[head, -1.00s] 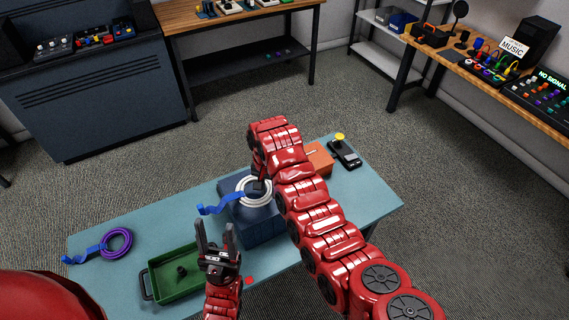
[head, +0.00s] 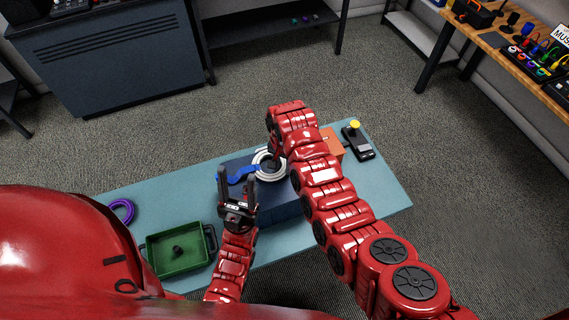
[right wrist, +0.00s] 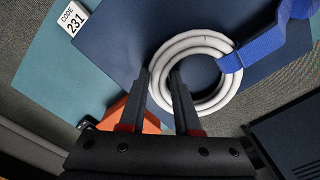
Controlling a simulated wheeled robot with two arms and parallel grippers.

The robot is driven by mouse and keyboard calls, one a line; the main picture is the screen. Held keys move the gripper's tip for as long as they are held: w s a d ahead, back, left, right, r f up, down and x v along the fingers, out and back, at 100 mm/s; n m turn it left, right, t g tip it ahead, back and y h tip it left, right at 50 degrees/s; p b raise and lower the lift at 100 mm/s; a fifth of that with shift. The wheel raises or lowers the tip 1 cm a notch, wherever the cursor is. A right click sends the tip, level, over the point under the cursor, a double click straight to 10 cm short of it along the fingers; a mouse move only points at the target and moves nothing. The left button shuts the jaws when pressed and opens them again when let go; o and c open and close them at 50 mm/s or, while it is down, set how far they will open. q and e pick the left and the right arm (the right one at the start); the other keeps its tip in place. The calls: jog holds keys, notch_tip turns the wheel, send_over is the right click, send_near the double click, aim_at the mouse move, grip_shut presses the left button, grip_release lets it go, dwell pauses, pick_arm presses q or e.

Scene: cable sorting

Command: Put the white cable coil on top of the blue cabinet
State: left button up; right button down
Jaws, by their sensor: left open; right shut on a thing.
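The white cable coil (head: 256,160) with its blue strap (head: 236,177) lies flat over the top of the blue cabinet (head: 277,212) on the teal table. In the right wrist view the coil (right wrist: 187,42) shows as a full ring above the dark blue top (right wrist: 110,40). My right gripper (right wrist: 159,75) is shut on the coil's near left side, one finger outside the ring and one inside. I cannot tell whether the coil touches the top. My left gripper (head: 236,174) is open and empty, pointing up in front of the cabinet's left part.
A green tray (head: 165,268) and a purple coil (head: 122,210) are on the table's left. An orange box (head: 334,144) and a dark device with a yellow knob (head: 358,140) are at the right. A "CODE 231" card (right wrist: 72,20) lies near the cabinet.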

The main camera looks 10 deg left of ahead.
jog(key=shift+s+a+f, duration=0.1)
jog(key=shift+s+f, duration=0.05)
jog(key=c, duration=1.1)
grip_release()
jog(key=o, duration=0.5)
jog(key=shift+w+f, duration=0.15)
jog(key=shift+w, duration=0.05)
jog(key=shift+s, duration=0.1)
